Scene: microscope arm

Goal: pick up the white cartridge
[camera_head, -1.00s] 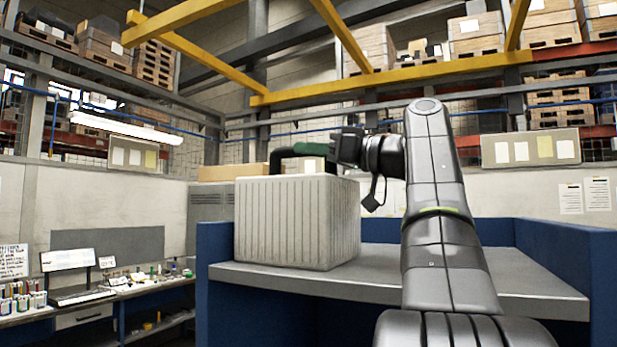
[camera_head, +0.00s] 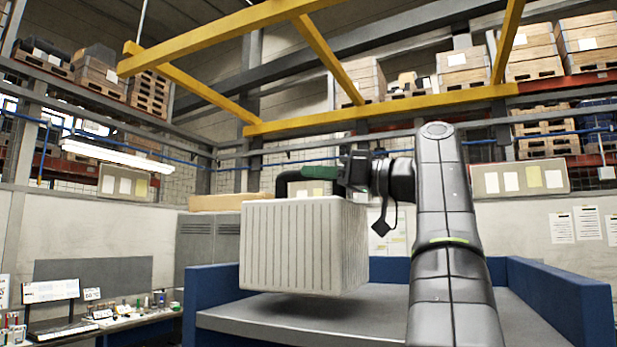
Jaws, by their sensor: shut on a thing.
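The white cartridge (camera_head: 303,247) is a large ribbed box with a dark handle (camera_head: 283,183) on its top. It hangs slightly tilted above the grey table top (camera_head: 260,320), with a shadow beneath it. My gripper (camera_head: 318,174), a dark and green tool at the end of my arm, is shut at the top of the cartridge by the handle. The fingertips are small and partly hidden by the cartridge's top edge.
Blue panels (camera_head: 212,266) border the table at the left, back and right. The table to the right of my arm is bare. A workbench (camera_head: 120,325) with a monitor and small items stands at the left. Yellow beams (camera_head: 380,112) run overhead.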

